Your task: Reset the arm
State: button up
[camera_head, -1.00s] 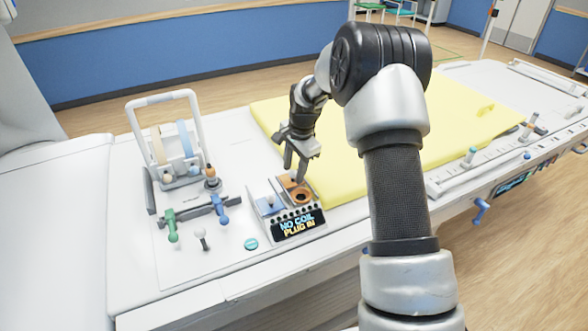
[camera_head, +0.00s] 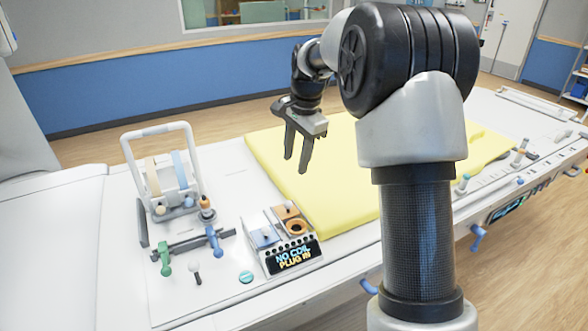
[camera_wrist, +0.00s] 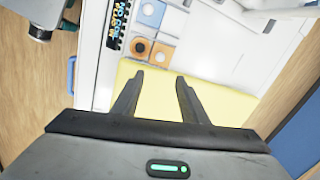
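My gripper (camera_head: 296,166) hangs from my arm above the yellow pad (camera_head: 335,160), with its two fingers pointing down. The fingers are apart with nothing between them. In the wrist view my gripper (camera_wrist: 158,80) shows two dark fingers spread over the yellow pad (camera_wrist: 157,112). The coil plug box (camera_head: 291,255), with a screen reading "NO COIL PLUG IN", stands below and left of the fingers and is not touched. It also shows in the wrist view, where its screen (camera_wrist: 117,22) is at the top.
A white frame with a handle (camera_head: 157,131) stands left of the plug box on the white table (camera_head: 110,240). Near it are a green plug (camera_head: 166,260), a blue plug (camera_head: 214,240) and a teal button (camera_head: 246,277). Knobs (camera_head: 519,155) line the right side of the table.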

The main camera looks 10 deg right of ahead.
jog(key=shift+r, duration=0.2)
jog(key=shift+s+r, duration=0.1)
jog(key=s+a+r+n+t+p, duration=0.1)
jog(key=s+r+n, duration=0.2)
jog(key=s+r, duration=0.45)
jog(key=s+r+n+t+p, duration=0.1)
jog(key=s+r+n, duration=0.3)
jog(key=s, duration=0.6)
jog(key=s+f+n+t+h, duration=0.1)
jog(key=s+n, duration=0.4)
jog(key=s, duration=1.1)
jog(key=shift+s+f+n+t+p, duration=0.15)
jog(key=shift+f+n+t+p, duration=0.2)
jog(key=shift+f, duration=0.2)
